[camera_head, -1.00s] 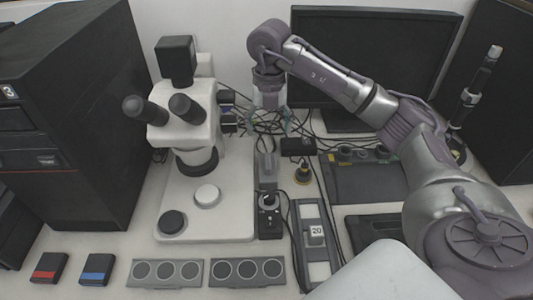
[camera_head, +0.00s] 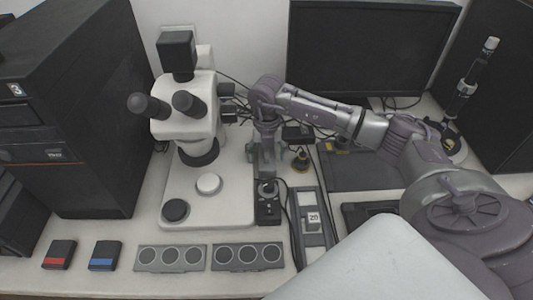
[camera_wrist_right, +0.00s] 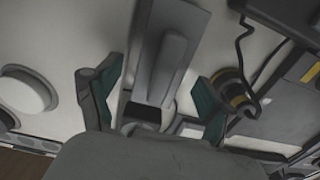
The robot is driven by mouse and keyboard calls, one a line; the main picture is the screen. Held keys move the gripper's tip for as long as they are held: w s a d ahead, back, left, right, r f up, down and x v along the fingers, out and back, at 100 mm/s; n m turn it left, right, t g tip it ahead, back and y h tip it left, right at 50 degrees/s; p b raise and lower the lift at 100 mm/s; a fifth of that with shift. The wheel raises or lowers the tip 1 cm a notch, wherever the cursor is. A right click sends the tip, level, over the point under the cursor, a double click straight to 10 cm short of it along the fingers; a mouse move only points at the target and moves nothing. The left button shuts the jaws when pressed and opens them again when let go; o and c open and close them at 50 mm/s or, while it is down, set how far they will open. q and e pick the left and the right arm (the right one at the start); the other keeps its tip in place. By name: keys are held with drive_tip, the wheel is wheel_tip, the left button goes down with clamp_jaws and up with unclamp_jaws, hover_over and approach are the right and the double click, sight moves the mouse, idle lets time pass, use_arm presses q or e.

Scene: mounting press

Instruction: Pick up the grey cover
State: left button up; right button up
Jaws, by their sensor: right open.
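The grey cover (camera_wrist_right: 178,20) is a flat grey piece with a long raised grip bar (camera_wrist_right: 168,68) along it. In the wrist view it lies between the two green-padded fingers of my right gripper (camera_wrist_right: 155,104), with a gap on each side. In the head view my right gripper (camera_head: 267,156) points down over the cover (camera_head: 265,170), just right of the microscope base, and hides much of it. My right gripper is open and holds nothing. My left gripper is not in view.
A white microscope (camera_head: 188,115) stands close on the left, and a small black control box (camera_head: 268,203) sits in front. A black-and-yellow part (camera_head: 299,160) is close on the right. Cables run behind. Grey trays with round wells (camera_head: 170,258) lie at the front.

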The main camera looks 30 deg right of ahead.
drive_tip(key=shift+f, duration=0.25)
drive_tip(key=c, duration=1.2)
drive_tip(key=shift+r, duration=0.1)
drive_tip(key=shift+c, duration=0.2)
